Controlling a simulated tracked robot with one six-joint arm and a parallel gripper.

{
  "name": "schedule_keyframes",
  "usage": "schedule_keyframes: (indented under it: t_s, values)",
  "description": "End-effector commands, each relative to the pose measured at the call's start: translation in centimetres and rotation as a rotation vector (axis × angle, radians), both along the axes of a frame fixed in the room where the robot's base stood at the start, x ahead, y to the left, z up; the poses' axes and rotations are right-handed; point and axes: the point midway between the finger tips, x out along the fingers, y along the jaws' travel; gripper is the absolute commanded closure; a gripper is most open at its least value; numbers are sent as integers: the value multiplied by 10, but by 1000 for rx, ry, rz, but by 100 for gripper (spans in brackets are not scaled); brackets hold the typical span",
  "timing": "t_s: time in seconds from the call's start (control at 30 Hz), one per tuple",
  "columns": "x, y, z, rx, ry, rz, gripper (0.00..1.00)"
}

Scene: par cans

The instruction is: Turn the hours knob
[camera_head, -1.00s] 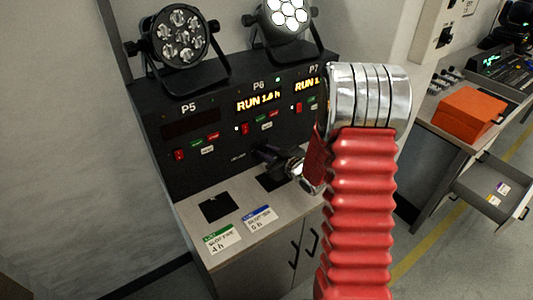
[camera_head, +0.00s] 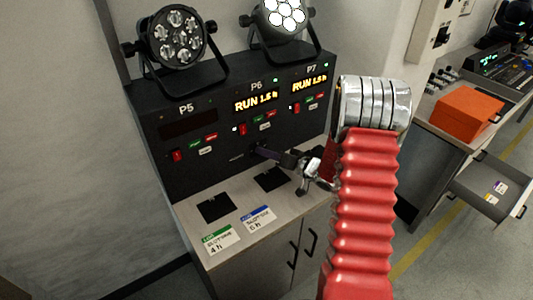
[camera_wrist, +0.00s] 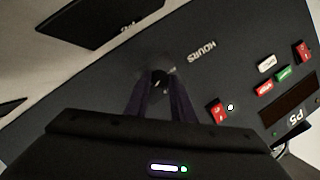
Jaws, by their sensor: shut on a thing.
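The hours knob (camera_wrist: 159,76) is a small dark knob on the black panel, next to the printed word HOURS (camera_wrist: 202,51) in the wrist view. My gripper (camera_wrist: 160,88) has its two dark fingers closed on either side of the knob, and they hide most of it. In the head view my gripper (camera_head: 258,152) reaches left to the lower panel face, below the P6 section. The knob itself is hard to make out there. The P6 display (camera_head: 256,101) and the P7 display (camera_head: 310,84) are lit and appear to read RUN 1.5 h. The P5 display (camera_head: 188,126) is dark.
Two stage lamps (camera_head: 178,36) stand on the panel's top; the right one (camera_head: 284,16) is lit. The ledge (camera_head: 235,203) below bears dark square pads and two labelled cards. An orange box (camera_head: 468,112) sits on the bench at right, above an open drawer (camera_head: 490,190).

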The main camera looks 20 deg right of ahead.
Motion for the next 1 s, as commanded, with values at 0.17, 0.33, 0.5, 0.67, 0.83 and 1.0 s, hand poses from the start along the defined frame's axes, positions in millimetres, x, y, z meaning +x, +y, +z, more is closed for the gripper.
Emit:
schedule_keyframes:
  t_s: [0.17, 0.33, 0.5, 0.67, 0.83, 1.0]
  values:
    - [-1, -2, -5, 134, 33, -5, 100]
    - [-1, -2, -5, 222, 50, -4, 100]
    - [-1, -3, -5, 271, 58, -5, 100]
    - [0, -3, -5, 284, 62, -6, 100]
    - [0, -3, -5, 285, 62, -7, 100]
    - [0, -3, -5, 285, 61, -7, 75]
